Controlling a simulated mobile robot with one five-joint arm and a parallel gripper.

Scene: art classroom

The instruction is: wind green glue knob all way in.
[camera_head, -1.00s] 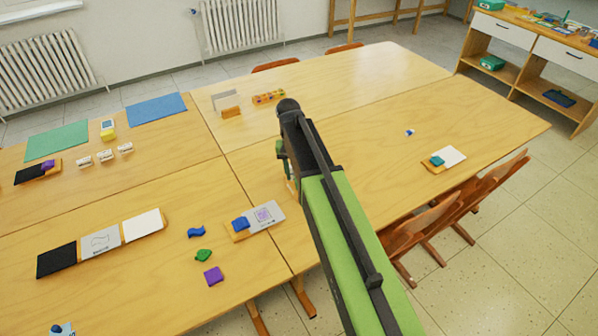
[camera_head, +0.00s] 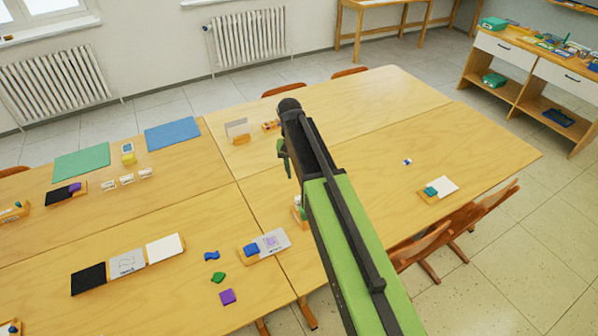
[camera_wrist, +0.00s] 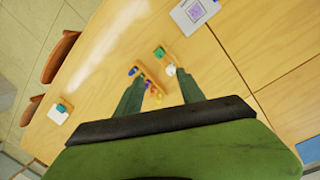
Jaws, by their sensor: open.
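In the wrist view, a wooden holder (camera_wrist: 164,60) lies below my gripper. A green block-like piece (camera_wrist: 159,51) is at its far end, and a small white round thing (camera_wrist: 170,70) is nearer the fingers. I cannot tell for sure which part is the glue knob. My gripper (camera_wrist: 162,74) is open, with its dark green fingers on either side of the holder in the picture and nothing seen between them held. In the head view, the holder (camera_head: 298,216) shows partly with a white upright thing, mostly hidden by my arm. My gripper (camera_head: 284,152) shows at the arm's left edge.
A second wooden rack with several coloured pieces (camera_wrist: 148,78) lies by the left finger in the wrist view. In the head view, a board with a blue piece (camera_head: 263,245) lies left of the holder. The table (camera_head: 350,105) behind my arm is largely clear. Chairs (camera_head: 470,215) stand at right.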

